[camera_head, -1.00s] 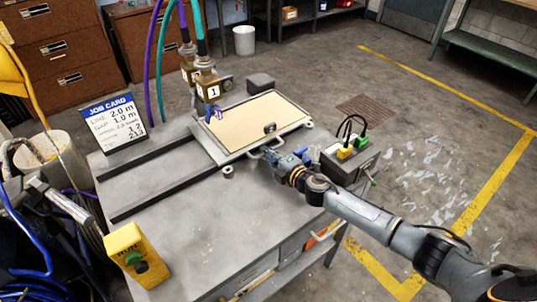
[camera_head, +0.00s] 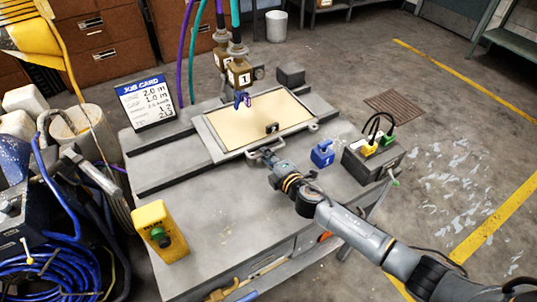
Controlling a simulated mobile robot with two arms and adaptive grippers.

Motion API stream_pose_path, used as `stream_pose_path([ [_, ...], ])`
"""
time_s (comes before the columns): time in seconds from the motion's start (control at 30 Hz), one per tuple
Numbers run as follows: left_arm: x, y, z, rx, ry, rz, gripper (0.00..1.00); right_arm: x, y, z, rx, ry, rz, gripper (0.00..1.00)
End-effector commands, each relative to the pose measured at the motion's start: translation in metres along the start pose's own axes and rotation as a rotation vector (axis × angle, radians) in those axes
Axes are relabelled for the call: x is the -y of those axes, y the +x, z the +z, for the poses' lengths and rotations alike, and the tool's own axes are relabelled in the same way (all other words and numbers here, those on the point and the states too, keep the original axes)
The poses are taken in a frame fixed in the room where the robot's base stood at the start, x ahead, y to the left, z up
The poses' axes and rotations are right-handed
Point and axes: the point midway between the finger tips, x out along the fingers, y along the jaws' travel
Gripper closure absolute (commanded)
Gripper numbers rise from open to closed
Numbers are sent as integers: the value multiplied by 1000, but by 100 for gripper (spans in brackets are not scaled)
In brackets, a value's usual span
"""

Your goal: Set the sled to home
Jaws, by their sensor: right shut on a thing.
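The sled (camera_head: 213,139) is a grey metal frame with a beige board (camera_head: 262,118) on it, sitting across two dark rails (camera_head: 165,181) on the bench. A grey bar handle sticks out from its front edge. My right gripper (camera_head: 266,157) is shut on this handle; the fingers partly hide it. The rails run on to the left of the sled, bare. The job card (camera_head: 147,103) stands at the back left of the bench. My left gripper is out of view.
A blue block (camera_head: 322,153) and a grey box with yellow and green plugs (camera_head: 372,157) stand right of my gripper. A yellow box with a green button (camera_head: 160,231) is at the front left. Spray nozzles (camera_head: 240,78) hang over the sled's back.

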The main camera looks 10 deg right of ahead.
Motion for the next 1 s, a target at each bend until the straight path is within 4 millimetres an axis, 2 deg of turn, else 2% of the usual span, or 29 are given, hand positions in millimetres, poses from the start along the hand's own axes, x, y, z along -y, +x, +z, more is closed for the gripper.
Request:
stream_pose_path([
  [0.03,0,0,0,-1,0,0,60,1,0,1,3,0,-2,86],
  [0.13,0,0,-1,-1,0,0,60,1,0,0,2,0,-2,67],
  [0.43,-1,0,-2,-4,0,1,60,1,-1,0,0,1,-1,67],
  [0.57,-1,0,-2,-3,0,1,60,2,-10,0,1,0,-2,67],
  [0.67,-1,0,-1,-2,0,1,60,2,-25,0,-1,-1,-3,67],
  [1.0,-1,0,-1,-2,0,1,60,2,-96,0,0,1,-4,67],
])
